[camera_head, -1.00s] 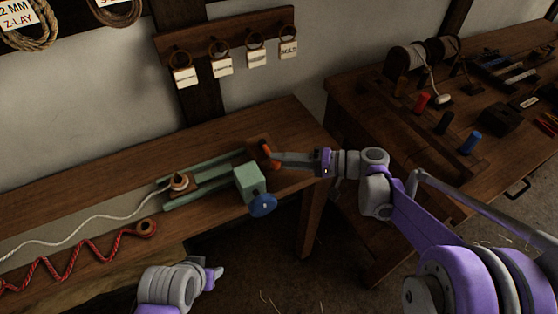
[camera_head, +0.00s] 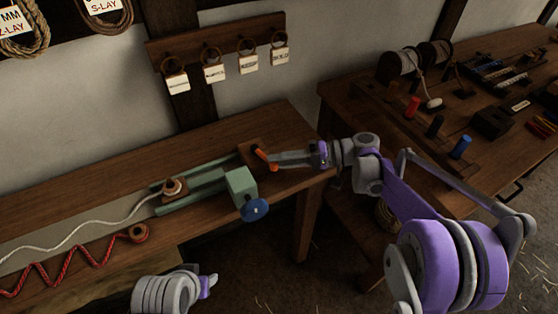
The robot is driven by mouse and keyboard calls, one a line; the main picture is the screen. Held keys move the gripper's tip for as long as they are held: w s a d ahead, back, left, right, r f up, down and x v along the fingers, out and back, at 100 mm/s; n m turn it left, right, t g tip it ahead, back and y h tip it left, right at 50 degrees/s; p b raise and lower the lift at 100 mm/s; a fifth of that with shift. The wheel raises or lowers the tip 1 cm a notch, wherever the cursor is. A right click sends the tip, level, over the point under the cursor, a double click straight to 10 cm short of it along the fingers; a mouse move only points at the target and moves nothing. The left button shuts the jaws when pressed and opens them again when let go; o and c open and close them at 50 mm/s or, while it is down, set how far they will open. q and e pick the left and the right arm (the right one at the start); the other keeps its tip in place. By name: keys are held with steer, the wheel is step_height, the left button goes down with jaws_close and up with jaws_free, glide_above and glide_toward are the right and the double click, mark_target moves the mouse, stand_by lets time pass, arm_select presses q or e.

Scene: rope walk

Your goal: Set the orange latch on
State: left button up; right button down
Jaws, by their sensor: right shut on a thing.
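The orange latch (camera_head: 261,154) is a short lever at the right end of the green slide device on the bench, beside a small brown wooden block. It slants down to the right. My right gripper (camera_head: 273,160) reaches in from the right and is shut on the latch's lower end. The fingertips partly hide that end. My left gripper (camera_head: 212,280) is low in the picture, in front of the bench and away from the latch. Its fingers are too small to tell open from shut.
The green box (camera_head: 240,185) with a blue knob (camera_head: 255,210) stands just left of my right gripper. White rope (camera_head: 85,238) and red rope (camera_head: 75,262) lie along the bench (camera_head: 70,197). A second table (camera_head: 350,108) holds spools, coloured pegs and tools.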

steer(key=c, duration=0.6)
jaws_free()
steer(key=shift+d, duration=0.1)
steer(key=d, duration=0.3)
steer(key=d+r, duration=0.1)
steer(key=d, duration=0.6)
steer(key=shift+w+d+r+p, duration=0.2)
steer(key=shift+d+r+p, duration=0.05)
steer(key=shift+r+p, duration=0.15)
